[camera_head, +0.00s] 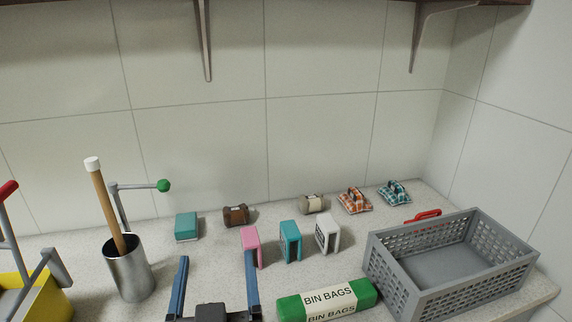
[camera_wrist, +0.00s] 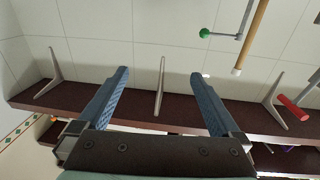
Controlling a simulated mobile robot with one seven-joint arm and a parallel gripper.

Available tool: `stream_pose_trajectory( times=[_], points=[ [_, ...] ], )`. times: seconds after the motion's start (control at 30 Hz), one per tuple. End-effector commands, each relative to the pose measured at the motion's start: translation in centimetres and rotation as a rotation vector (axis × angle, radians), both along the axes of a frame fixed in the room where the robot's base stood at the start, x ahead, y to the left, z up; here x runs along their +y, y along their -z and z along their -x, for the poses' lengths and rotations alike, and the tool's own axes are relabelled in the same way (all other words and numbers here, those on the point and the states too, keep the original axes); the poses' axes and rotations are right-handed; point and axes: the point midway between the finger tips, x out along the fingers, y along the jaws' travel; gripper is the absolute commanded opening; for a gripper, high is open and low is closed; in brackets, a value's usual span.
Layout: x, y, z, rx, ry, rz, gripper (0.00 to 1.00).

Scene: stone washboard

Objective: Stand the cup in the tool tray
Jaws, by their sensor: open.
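A metal cup (camera_head: 128,275) stands upright on the counter at the left of the head view. A wooden stick (camera_head: 103,195) with a white tip leans in it; the stick's tip end also shows in the wrist view (camera_wrist: 250,45). The only tray-like thing is a grey perforated basket (camera_head: 396,289) at the right, and its visible floor is bare. My gripper (camera_head: 216,256) is open and empty, right of the cup and apart from it. Its blue fingers also show in the wrist view (camera_wrist: 160,74), spread before the wall. The cup itself is not visible in the wrist view.
A tap with a green knob (camera_head: 163,186) stands behind the cup. A yellow bucket (camera_head: 38,295) is at far left. A shelf (camera_wrist: 60,103) hangs above.

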Motion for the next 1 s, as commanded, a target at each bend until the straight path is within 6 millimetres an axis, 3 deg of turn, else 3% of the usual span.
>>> stream_pose_trajectory(
  times=[0.03,0.13,0.2,0.3,0.4,0.5,0.6,1.0],
  points=[
    [-1.5,-5.7,-0.6,-0.114,0.03,-0.022,1.0],
    [-4.3,-15.4,0.2,-0.316,0.078,-0.049,1.0],
    [-6.1,-21.5,1.8,-0.45,0.109,-0.06,1.0],
    [-8.2,-28.0,4.7,-0.609,0.144,-0.063,1.0],
    [-9.4,-32.2,7.4,-0.718,0.167,-0.062,1.0],
    [-10.0,-34.2,9.0,-0.778,0.179,-0.058,1.0],
    [-10.2,-34.9,9.6,-0.798,0.184,-0.057,1.0],
    [-10.2,-34.8,9.5,-0.795,0.183,-0.057,1.0]
  ],
)
